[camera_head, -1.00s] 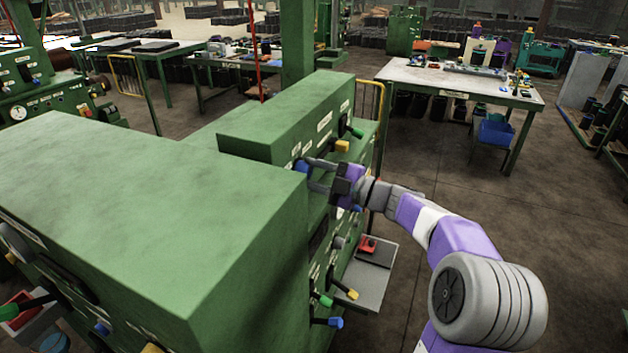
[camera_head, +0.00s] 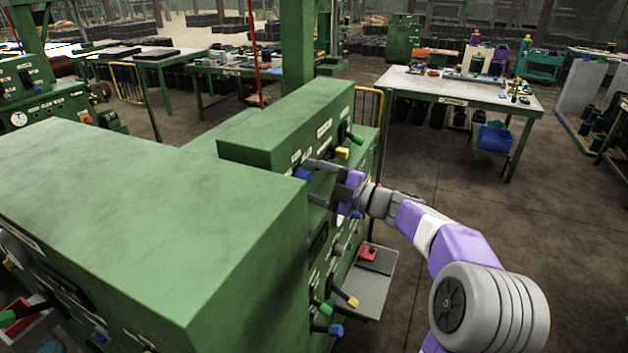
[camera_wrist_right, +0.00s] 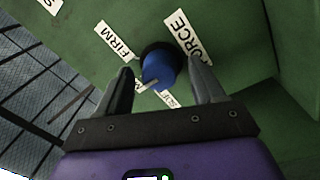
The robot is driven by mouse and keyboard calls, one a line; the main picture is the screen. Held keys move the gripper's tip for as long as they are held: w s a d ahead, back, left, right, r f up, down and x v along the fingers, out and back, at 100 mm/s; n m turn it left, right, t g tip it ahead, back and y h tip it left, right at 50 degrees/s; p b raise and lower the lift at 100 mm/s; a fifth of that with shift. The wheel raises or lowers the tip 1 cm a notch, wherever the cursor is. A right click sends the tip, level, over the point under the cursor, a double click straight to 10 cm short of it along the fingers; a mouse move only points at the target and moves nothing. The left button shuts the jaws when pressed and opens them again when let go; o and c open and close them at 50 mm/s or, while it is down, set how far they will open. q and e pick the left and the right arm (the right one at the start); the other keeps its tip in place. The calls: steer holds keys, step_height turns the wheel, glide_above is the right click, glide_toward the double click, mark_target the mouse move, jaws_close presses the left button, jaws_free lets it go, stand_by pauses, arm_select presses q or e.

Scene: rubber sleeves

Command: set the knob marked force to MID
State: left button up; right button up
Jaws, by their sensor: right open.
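The force knob (camera_wrist_right: 158,70) is blue on a dark round base, on the green machine's panel. It has a FORCE label (camera_wrist_right: 188,37) at its upper right and a FIRM label (camera_wrist_right: 116,42) at its upper left. Two more labels below it are partly hidden; one begins with M. A pale line on the knob points down-left, toward the M label. My right gripper (camera_wrist_right: 160,76) is open, with one finger on each side of the knob; I cannot tell whether they touch it. In the head view the knob (camera_head: 301,173) shows beside my right gripper (camera_head: 317,182). My left gripper is out of view.
The green machine (camera_head: 130,210) fills the left. Nearby on its panel are a yellow knob (camera_head: 342,153), a green-handled lever (camera_head: 355,138) and several lower levers. A grey shelf (camera_head: 368,295) juts out below. The floor to the right is clear up to a worktable (camera_head: 460,85).

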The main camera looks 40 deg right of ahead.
steer(key=v, duration=0.7)
steer(key=shift+s, duration=0.25)
steer(key=shift+d, duration=0.15)
